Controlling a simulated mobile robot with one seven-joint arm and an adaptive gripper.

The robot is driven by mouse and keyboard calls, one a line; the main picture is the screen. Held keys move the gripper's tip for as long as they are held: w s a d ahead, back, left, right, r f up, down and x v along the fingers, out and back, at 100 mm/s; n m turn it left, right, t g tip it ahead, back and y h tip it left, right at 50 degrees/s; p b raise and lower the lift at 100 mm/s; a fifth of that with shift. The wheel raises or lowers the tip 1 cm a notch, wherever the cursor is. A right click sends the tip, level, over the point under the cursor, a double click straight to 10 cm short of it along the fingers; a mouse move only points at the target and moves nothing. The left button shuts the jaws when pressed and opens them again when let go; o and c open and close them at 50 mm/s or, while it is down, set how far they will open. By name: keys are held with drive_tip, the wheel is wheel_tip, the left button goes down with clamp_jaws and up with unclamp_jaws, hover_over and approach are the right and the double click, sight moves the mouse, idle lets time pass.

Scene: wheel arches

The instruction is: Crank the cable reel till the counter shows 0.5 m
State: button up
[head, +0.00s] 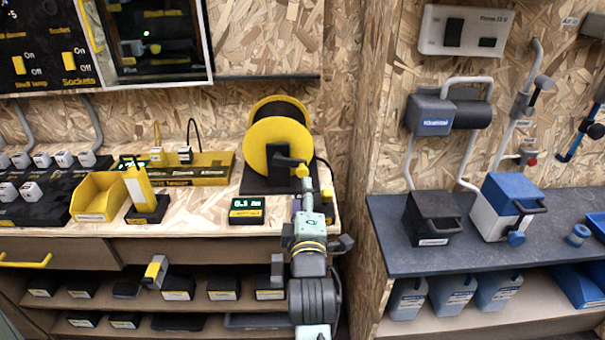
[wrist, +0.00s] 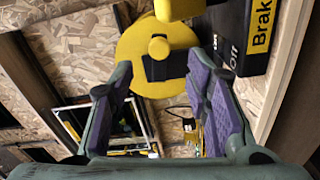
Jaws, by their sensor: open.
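The cable reel (head: 262,139) stands on the wooden bench, with a yellow disc facing me and a black drum behind. Its black crank ends in a yellow knob (head: 302,170) at the disc's lower right. The counter (head: 247,205) in front of the reel seems to read 0.1 m. My gripper (head: 302,200) is just below and in front of the knob. In the wrist view my gripper (wrist: 158,98) is open, its purple-padded fingers apart with nothing between them. The reel's yellow disc (wrist: 133,50) shows beyond the fingertips there. A yellow part at the top edge is cut off.
A yellow bin (head: 97,196) and a yellow-handled item (head: 140,188) stand left on the bench. A wooden partition (head: 362,150) rises close to my arm's right. A dark box marked "Brak" (wrist: 232,35) is beside the reel in the wrist view.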

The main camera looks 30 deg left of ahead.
sight(303, 175)
drive_tip(key=p+x, duration=0.1)
drive_tip(key=x, duration=0.8)
drive_tip(key=shift+w+a+r+p, duration=0.1)
drive_tip(key=shift+w+p, duration=0.05)
drive_tip(key=shift+p, duration=0.25)
clamp_jaws()
